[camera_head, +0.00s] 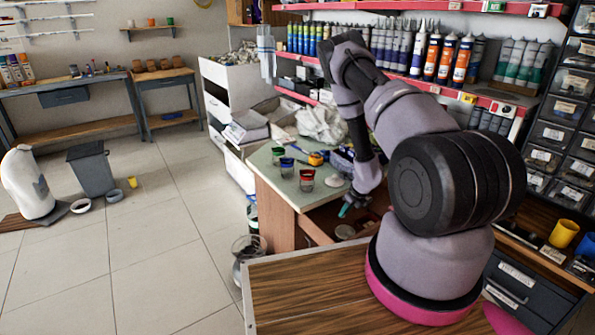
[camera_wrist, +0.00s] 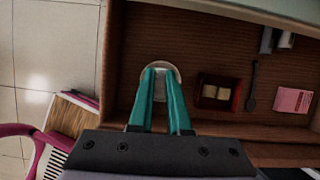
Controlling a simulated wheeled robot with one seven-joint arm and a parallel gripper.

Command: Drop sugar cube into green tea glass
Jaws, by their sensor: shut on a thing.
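Three small glasses stand on the pale green tabletop in the head view: one with a green band (camera_head: 278,154), one with a blue band (camera_head: 287,166) and one with a red band (camera_head: 307,179). My gripper (camera_head: 345,209) is low over the open drawer, right of the glasses. In the wrist view its teal fingers (camera_wrist: 161,74) are close together, shut on a small pale thing between the tips; I cannot tell for certain what it is. A round pale dish-like thing shows behind the tips. A red box (camera_wrist: 203,101) with cream sugar cubes (camera_wrist: 218,92) lies right of the fingers.
The open wooden drawer (camera_wrist: 205,54) also holds a dark spoon (camera_wrist: 252,88) and a pink packet (camera_wrist: 293,99). The table (camera_head: 270,180) edge is just above the drawer.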

